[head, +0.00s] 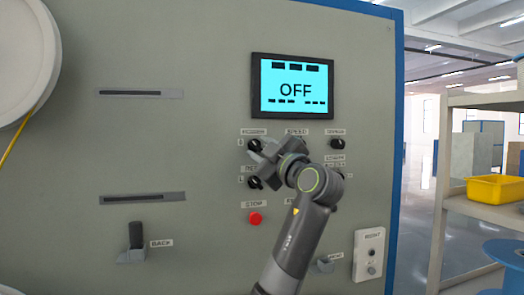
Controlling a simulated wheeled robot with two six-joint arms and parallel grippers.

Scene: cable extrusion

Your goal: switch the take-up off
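The take-up's grey panel (200,60) fills most of the head view. Its screen (291,86) is cyan and reads OFF. Below the screen are several black knobs: an upper left knob (254,145), a lower left knob (254,183) and an upper right knob (336,144). The red stop button (255,218) is under the left knobs. My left gripper (261,154) is at the left knob column, close to the upper left knob; contact and finger opening cannot be made out. My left wrist hides the middle of the knob area. My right gripper is out of view.
A black lever (136,238) marked BACK sticks out at lower left. A white spool (22,60) with yellow cable is at far left. A button box (370,254) marked RIGHT is at lower right. A shelf with a yellow bin (496,188) stands beyond the panel's blue edge.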

